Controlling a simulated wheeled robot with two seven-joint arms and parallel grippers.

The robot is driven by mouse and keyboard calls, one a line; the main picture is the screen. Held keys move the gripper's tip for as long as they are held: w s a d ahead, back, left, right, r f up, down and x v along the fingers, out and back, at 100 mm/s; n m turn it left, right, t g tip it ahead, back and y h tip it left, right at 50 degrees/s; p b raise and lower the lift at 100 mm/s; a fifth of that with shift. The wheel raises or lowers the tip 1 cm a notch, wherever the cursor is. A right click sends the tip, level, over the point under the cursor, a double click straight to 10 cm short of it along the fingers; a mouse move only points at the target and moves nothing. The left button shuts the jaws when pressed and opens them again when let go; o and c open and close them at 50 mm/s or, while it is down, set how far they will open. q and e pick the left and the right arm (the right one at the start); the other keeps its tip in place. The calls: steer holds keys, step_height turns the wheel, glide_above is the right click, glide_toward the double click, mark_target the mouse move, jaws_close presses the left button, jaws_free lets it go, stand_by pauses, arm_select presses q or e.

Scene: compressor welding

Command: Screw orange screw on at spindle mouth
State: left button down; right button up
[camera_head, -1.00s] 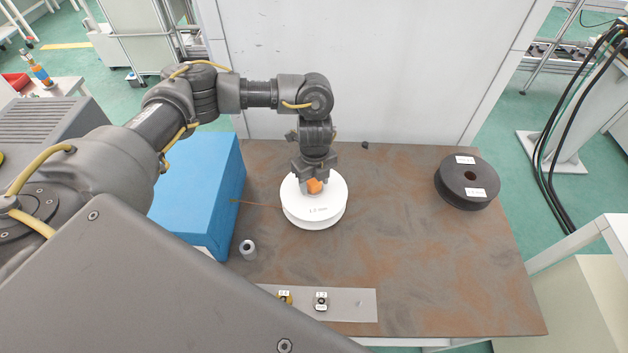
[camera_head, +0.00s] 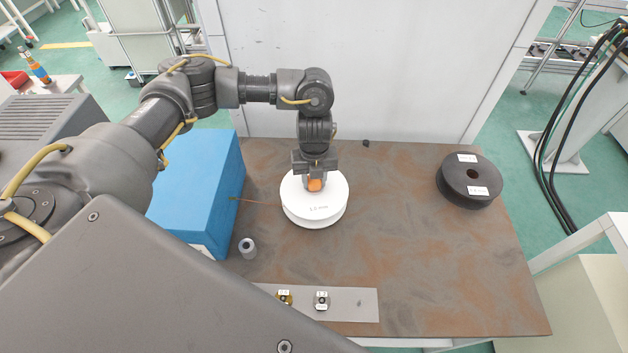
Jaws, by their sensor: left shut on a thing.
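The orange screw (camera_head: 315,184) shows at the centre of the white spool (camera_head: 312,213), which lies flat on the brown table. My left gripper (camera_head: 315,178) points down over the spool and is shut on the orange screw. The spindle mouth is hidden under the screw and the gripper, so I cannot tell how the screw sits on it. My right gripper does not show.
A blue box (camera_head: 200,190) stands left of the spool, with a thin wire between them. A black spool (camera_head: 468,182) lies at the right. A small grey cylinder (camera_head: 247,249) and a grey plate (camera_head: 350,304) with small parts are in front. The table's right middle is clear.

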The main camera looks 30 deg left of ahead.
arm_select(q)
steer(key=shift+m, duration=0.5)
steer(key=m+b, duration=0.1)
steer(key=m, duration=0.2)
steer(key=shift+f, duration=0.2)
steer(key=shift+r+m+b, duration=0.1)
steer(key=shift+m+b, duration=0.5)
steer(key=shift+m, duration=0.6)
